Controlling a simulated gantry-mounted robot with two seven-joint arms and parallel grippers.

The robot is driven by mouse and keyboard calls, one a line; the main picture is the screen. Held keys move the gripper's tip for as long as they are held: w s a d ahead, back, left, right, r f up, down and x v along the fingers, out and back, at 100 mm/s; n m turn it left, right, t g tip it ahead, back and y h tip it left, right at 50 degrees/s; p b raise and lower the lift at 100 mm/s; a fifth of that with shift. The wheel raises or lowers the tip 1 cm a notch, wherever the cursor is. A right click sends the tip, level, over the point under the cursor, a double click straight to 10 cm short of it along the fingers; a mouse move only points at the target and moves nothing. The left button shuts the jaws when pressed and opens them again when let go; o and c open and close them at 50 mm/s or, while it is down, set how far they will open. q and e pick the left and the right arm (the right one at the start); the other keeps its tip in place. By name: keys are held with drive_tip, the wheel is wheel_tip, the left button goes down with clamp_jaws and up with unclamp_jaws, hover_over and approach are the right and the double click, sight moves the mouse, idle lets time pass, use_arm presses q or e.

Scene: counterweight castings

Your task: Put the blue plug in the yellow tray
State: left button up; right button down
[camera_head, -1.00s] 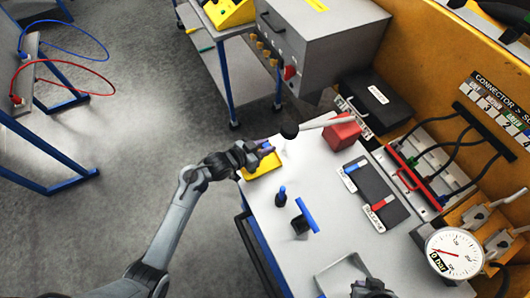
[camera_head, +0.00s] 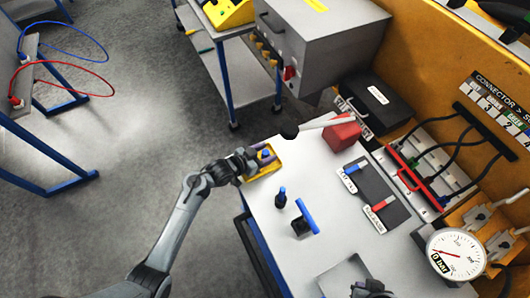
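The yellow tray (camera_head: 268,172) lies on the white table near its far left corner. A small blue plug (camera_head: 265,155) shows at the tray, right by the fingertips of my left gripper (camera_head: 256,157). The gripper covers part of the tray, and I cannot tell whether its fingers still touch the plug. A second small blue piece (camera_head: 281,196) stands upright on the table nearer to me. My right gripper (camera_head: 372,288) shows only in part at the bottom edge, and its fingers are not clear.
A blue-topped T-shaped piece (camera_head: 307,216) stands in mid-table. A dark panel (camera_head: 382,188), a connector strip (camera_head: 425,183), a gauge (camera_head: 455,255) and an open grey frame (camera_head: 345,280) take the right and front.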

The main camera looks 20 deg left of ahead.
use_arm(q)
drive_tip(key=shift+r, duration=0.1)
drive_tip(key=shift+s+a+r, duration=0.2)
drive_tip(key=shift+s, duration=0.15)
drive_tip(key=p+v, duration=0.1)
drive_tip(key=v, duration=1)
drive_tip(key=shift+s, duration=0.1)
drive_tip(key=shift+s+f+y, duration=0.15)
drive_tip(key=shift+s+y, duration=0.1)
drive_tip(key=shift+y, duration=0.05)
drive_tip(key=s+r+n+g+y, duration=0.2)
drive_tip(key=s+n+g+y, duration=0.2)
drive_tip(key=s, duration=1.7)
drive_tip(key=g+y, duration=0.2)
drive_tip(key=g, duration=0.2)
drive_tip(key=shift+s+d, duration=0.25)
drive_tip(key=shift+s, duration=0.05)
use_arm(e)
drive_tip(key=shift+d+r, duration=0.15)
drive_tip(key=shift+r, duration=0.6)
use_arm(q)
drive_tip(key=shift+p, duration=0.3)
